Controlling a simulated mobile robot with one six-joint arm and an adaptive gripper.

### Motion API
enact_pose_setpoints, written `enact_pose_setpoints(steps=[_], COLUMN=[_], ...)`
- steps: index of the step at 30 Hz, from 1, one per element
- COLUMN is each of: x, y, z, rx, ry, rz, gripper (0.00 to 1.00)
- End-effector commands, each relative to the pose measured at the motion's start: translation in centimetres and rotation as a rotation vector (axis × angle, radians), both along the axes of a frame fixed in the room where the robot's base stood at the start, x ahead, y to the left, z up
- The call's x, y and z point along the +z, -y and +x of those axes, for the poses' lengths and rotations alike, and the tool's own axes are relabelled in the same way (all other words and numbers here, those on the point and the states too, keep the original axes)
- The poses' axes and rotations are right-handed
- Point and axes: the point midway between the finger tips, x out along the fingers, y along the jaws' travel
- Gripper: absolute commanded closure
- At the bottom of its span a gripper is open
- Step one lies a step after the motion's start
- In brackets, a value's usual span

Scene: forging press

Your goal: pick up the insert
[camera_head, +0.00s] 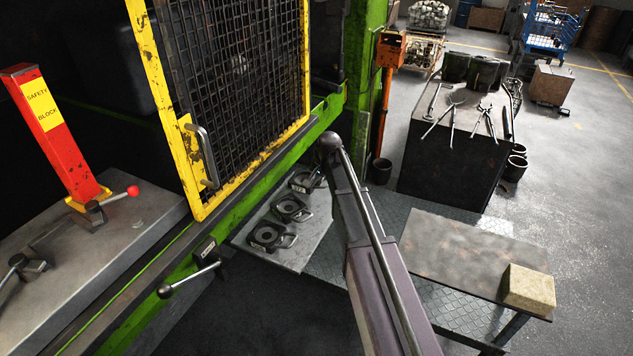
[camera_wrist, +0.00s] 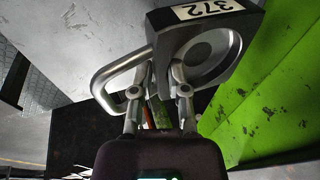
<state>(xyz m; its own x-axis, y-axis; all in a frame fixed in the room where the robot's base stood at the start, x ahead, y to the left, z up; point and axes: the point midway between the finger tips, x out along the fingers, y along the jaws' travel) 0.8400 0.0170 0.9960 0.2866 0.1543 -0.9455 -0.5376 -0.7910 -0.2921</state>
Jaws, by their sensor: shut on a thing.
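In the wrist view, a dark insert (camera_wrist: 222,25) with a round recessed face (camera_wrist: 203,52), a bent metal bar handle (camera_wrist: 110,78) and a white number label (camera_wrist: 208,8) is right at my gripper (camera_wrist: 163,75). The two fingers are shut on the insert at its handle side. I cannot tell whether it is lifted clear of the surface. My gripper is hidden there.
A green press frame (camera_head: 262,165) with a yellow mesh guard (camera_head: 247,70) stands beside the plate (camera_head: 308,245). A red safety block (camera_head: 52,135) is at left. A low table (camera_head: 470,250) with a tan brick (camera_head: 529,289) and a tool bench (camera_head: 440,165) are right.

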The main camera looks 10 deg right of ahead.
Motion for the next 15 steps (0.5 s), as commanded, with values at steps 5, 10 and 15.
enact_pose_setpoints(steps=[5,10,15], x=[1.4,1.8,2.0], y=[0.0,0.1,0.2], z=[0.0,-1.1,-3.4], rx=[-0.001,-0.002,-0.002], ry=[0.003,0.003,0.003], rz=[0.002,0.002,0.002], gripper=[1.00,1.00,1.00])
